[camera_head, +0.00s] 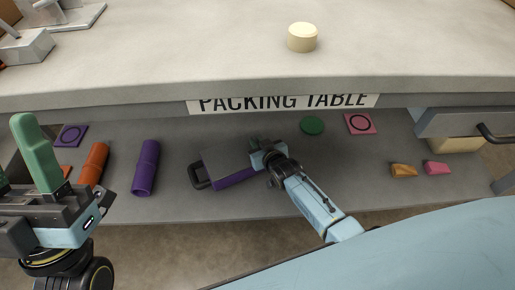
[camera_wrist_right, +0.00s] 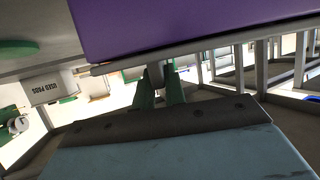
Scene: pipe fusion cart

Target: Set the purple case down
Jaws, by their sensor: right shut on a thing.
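The purple case (camera_head: 233,180) has a grey top face and a dark handle (camera_head: 197,176) at its left end. It is over the lower shelf of the packing table, and I cannot tell if it touches the shelf. My right gripper (camera_head: 257,146) is at the case's right end, shut on it. In the right wrist view the purple side of the case (camera_wrist_right: 190,22) fills the top, and the green fingers (camera_wrist_right: 160,88) close on a small pale part below its grey rim. My left gripper (camera_head: 22,155) is open and empty at the left, away from the case.
On the lower shelf (camera_head: 300,190) are a purple tube (camera_head: 146,168), an orange tube (camera_head: 94,164), a green disc (camera_head: 312,126), a pink square (camera_head: 360,123), and orange (camera_head: 404,170) and pink (camera_head: 437,168) pieces. A cream cylinder (camera_head: 302,38) stands on the upper top. An open drawer (camera_head: 465,122) is at right.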

